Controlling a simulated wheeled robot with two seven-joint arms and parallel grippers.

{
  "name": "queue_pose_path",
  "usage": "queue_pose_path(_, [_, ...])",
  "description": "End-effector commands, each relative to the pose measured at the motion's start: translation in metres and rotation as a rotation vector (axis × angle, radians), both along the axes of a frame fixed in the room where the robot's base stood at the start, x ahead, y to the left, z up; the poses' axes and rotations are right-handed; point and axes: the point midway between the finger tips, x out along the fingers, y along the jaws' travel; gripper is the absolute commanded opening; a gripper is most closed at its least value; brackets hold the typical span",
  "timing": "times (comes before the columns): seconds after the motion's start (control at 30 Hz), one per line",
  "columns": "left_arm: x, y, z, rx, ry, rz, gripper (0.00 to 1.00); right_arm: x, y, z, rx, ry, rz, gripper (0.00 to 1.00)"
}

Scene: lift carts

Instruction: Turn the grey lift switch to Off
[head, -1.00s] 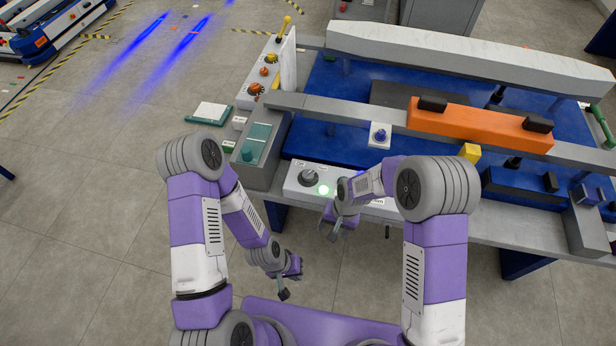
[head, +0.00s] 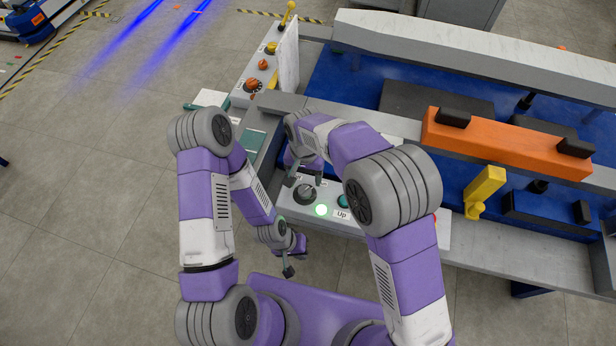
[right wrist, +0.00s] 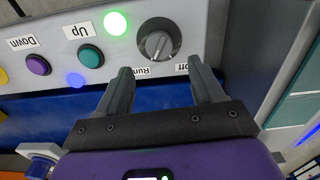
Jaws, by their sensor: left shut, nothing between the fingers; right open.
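The grey lift switch (head: 305,194) is a round knob with a raised bar on the sloped control panel. In the right wrist view the knob (right wrist: 158,42) shows upside-down labels, Run (right wrist: 146,71) and Off (right wrist: 186,67); its bar looks slanted toward the Run side. A green lamp (head: 321,210) beside it is lit. My right gripper (head: 305,180) is open and empty above the panel by the knob. In the wrist view its fingertips (right wrist: 160,70) straddle the knob's line, apart from it. My left gripper (head: 288,271) is shut and empty, low in front of the panel.
The panel also has a green button (right wrist: 90,56) labelled Up and a purple button (right wrist: 38,65) labelled Down. Another panel (head: 262,72) stands at the back left. Open floor lies left.

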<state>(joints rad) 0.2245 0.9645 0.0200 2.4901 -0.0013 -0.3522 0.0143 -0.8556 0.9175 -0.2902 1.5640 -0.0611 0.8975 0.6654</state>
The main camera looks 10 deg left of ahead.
Motion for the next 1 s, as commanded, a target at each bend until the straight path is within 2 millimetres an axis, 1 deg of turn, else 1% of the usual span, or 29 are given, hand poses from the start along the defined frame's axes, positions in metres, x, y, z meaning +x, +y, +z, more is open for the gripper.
queue_pose_path(0.03, [0.000,0.000,-0.003,0.000,0.001,0.000,0.00,-0.001,0.000,-0.009,-0.002,0.003,0.000,0.67])
queue_pose_path(0.2, [-0.001,0.000,-0.012,0.000,0.001,0.001,0.00,-0.001,-0.001,-0.038,-0.001,0.003,0.000,0.67])
queue_pose_path(0.3, [-0.001,0.000,-0.015,0.000,0.001,0.001,0.00,-0.001,-0.001,-0.053,-0.002,0.003,0.000,0.67])
queue_pose_path(0.4, [0.000,0.000,-0.018,0.000,0.001,0.001,0.00,-0.001,-0.001,-0.062,-0.001,0.003,0.000,0.67])
queue_pose_path(0.53, [0.000,0.000,-0.019,0.000,0.001,0.001,0.00,-0.001,0.000,-0.068,0.000,0.002,0.001,0.67])
queue_pose_path(0.77, [0.000,0.000,-0.018,0.000,0.001,0.000,0.00,-0.001,0.000,-0.068,0.000,0.001,0.001,0.67])
queue_pose_path(0.87, [0.000,0.000,-0.018,0.000,0.001,0.000,0.00,-0.001,0.000,-0.068,0.000,0.001,0.001,0.55])
queue_pose_path(1.0, [0.000,0.000,-0.018,0.000,0.001,0.000,0.00,-0.001,0.000,-0.068,0.000,0.001,0.001,0.34])
